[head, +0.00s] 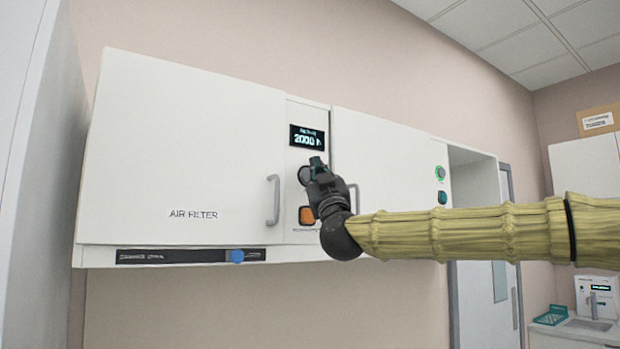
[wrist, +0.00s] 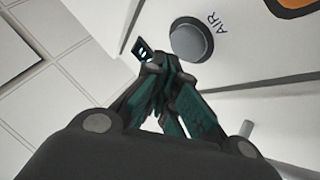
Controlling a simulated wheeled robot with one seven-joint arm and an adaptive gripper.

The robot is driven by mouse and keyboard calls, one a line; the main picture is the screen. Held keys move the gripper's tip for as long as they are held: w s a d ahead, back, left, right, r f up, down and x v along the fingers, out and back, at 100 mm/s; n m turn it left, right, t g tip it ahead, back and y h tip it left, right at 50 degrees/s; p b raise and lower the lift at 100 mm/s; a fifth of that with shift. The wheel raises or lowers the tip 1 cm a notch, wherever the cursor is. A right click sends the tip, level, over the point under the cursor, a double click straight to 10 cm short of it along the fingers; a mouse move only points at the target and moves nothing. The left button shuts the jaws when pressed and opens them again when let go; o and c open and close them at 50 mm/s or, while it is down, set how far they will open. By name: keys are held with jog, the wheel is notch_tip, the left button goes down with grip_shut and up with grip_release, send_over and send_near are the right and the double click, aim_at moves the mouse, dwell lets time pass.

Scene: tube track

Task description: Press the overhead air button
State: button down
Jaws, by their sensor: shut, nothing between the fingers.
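The air button is a round dark grey button (wrist: 191,40) with the label AIR beside it in the wrist view. In the head view it shows as a dark round button (head: 304,175) on the narrow panel of the overhead cabinet, below a lit display (head: 307,137). My gripper (head: 318,163) is in front of this panel, just right of the button. In the wrist view my gripper's fingertips (wrist: 160,60) are together, close to the button's edge. I cannot tell whether they touch it. The fingers hold nothing.
An orange button (head: 307,215) sits lower on the same panel, partly behind my gripper. Cabinet door handles (head: 273,200) stand out on both sides. A green-ringed button (head: 440,173) is farther right.

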jog(key=s+d+b, duration=0.3)
jog(key=s, duration=0.2)
jog(key=shift+d, duration=0.25)
dwell(0.3)
